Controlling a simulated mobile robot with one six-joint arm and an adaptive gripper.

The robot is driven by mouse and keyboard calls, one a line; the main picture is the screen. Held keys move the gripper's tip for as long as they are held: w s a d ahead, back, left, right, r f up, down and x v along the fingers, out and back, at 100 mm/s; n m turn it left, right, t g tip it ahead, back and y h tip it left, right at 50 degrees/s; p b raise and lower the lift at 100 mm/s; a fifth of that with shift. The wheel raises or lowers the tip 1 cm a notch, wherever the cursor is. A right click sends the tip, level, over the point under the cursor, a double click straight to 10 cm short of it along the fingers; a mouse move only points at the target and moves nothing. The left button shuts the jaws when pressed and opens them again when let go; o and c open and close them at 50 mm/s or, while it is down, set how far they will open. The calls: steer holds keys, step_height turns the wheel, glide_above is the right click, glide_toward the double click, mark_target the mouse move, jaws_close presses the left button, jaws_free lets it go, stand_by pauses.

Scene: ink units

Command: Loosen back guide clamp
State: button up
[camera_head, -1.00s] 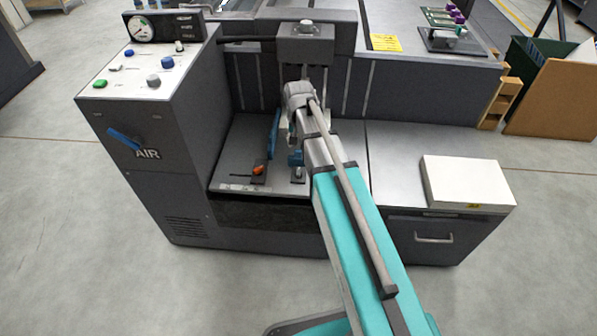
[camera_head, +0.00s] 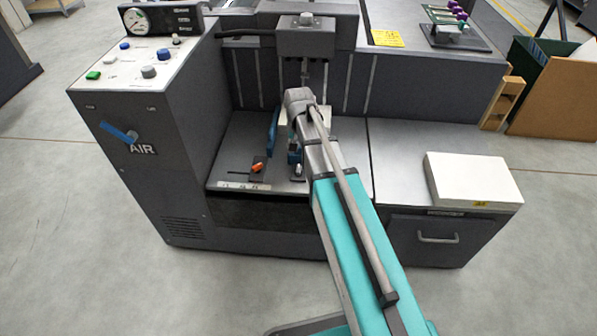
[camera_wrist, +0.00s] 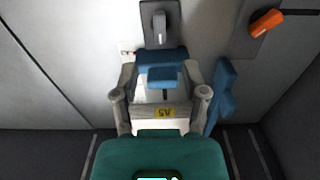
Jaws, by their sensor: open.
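The work surface (camera_head: 235,149) of the machine bay carries two clamps. One has a dark plate and grey lever (camera_wrist: 160,27), next to a low blue guide block (camera_wrist: 162,57); this is likely the back guide clamp. It shows in the head view (camera_head: 298,172). The other has an orange lever (camera_wrist: 265,23) and stands near an upright blue guide bar (camera_wrist: 224,88). My gripper (camera_wrist: 160,82) is open above the bay, its two grey fingers apart on either side of the blue block's area. I cannot tell whether it touches anything. My arm hides part of the bay.
The control panel with gauge (camera_head: 150,55) and blue AIR lever (camera_head: 119,133) stands left of the bay. A dark press head (camera_head: 305,38) hangs over it at the back. A white paper stack (camera_head: 472,180) lies on the right counter. Floor in front is clear.

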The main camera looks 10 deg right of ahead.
mark_target(298, 168)
steer(key=shift+f+b, duration=4.25)
steer(key=shift+f, duration=0.25)
steer(key=shift+c, duration=0.2)
jaws_close()
